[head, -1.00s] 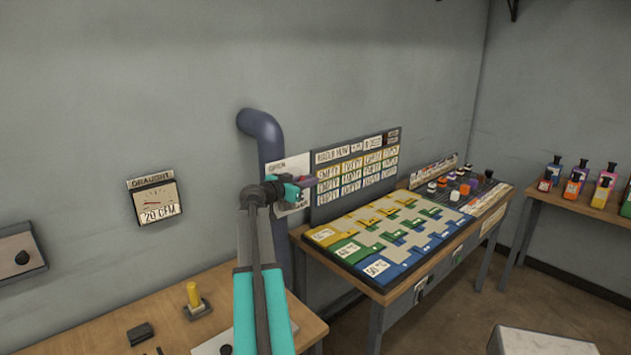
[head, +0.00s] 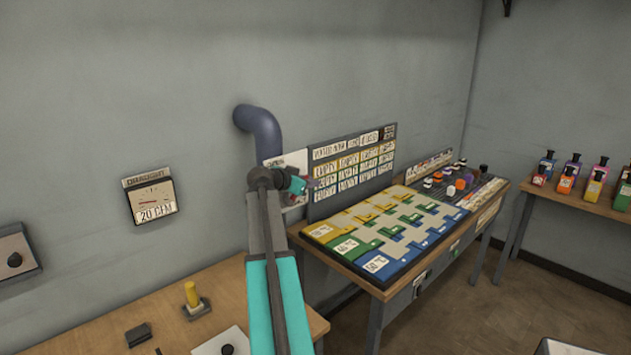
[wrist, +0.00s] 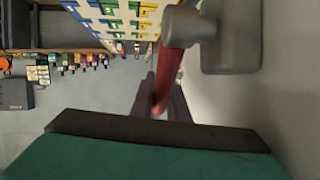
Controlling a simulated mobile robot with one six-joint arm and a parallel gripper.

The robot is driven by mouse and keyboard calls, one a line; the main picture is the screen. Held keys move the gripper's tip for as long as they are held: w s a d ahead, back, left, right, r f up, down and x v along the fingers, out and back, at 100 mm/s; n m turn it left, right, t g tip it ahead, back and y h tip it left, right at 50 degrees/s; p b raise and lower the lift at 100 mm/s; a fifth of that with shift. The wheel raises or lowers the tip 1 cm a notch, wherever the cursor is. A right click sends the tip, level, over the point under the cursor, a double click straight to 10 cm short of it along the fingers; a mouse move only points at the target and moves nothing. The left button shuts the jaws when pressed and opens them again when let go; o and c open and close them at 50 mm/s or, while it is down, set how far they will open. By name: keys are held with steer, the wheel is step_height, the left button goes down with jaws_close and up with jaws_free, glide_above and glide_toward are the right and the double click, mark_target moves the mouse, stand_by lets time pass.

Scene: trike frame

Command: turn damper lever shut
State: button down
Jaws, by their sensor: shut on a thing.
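The red damper lever (wrist: 172,75) shows in the wrist view, running from a grey hub (wrist: 188,22) down between my gripper's fingers. My gripper (wrist: 163,103) is shut on the lever. In the head view my gripper (head: 303,185) is at the white OPEN-marked plate beside the blue-grey pipe (head: 260,127), and it hides most of the plate and lever. The draught gauge (head: 151,200) on the wall at left reads 20 CFM.
A large sign board (head: 352,165) stands close to the right of my gripper, behind a bench with a coloured board (head: 385,232). A lower wooden table (head: 235,290) with a yellow peg (head: 191,295) lies below. Bottles (head: 595,182) stand far right.

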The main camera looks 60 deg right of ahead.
steer(key=shift+s+d+r, duration=0.15)
steer(key=shift+r, duration=0.05)
steer(key=c, duration=1.7)
jaws_free()
steer(key=shift+s, duration=0.15)
steer(key=shift+f, duration=0.15)
steer(key=shift+a, duration=0.2)
steer(key=b+v, duration=0.3)
steer(key=v, duration=1)
steer(key=shift+w+a+b, duration=0.2)
steer(key=shift+a+b, duration=0.1)
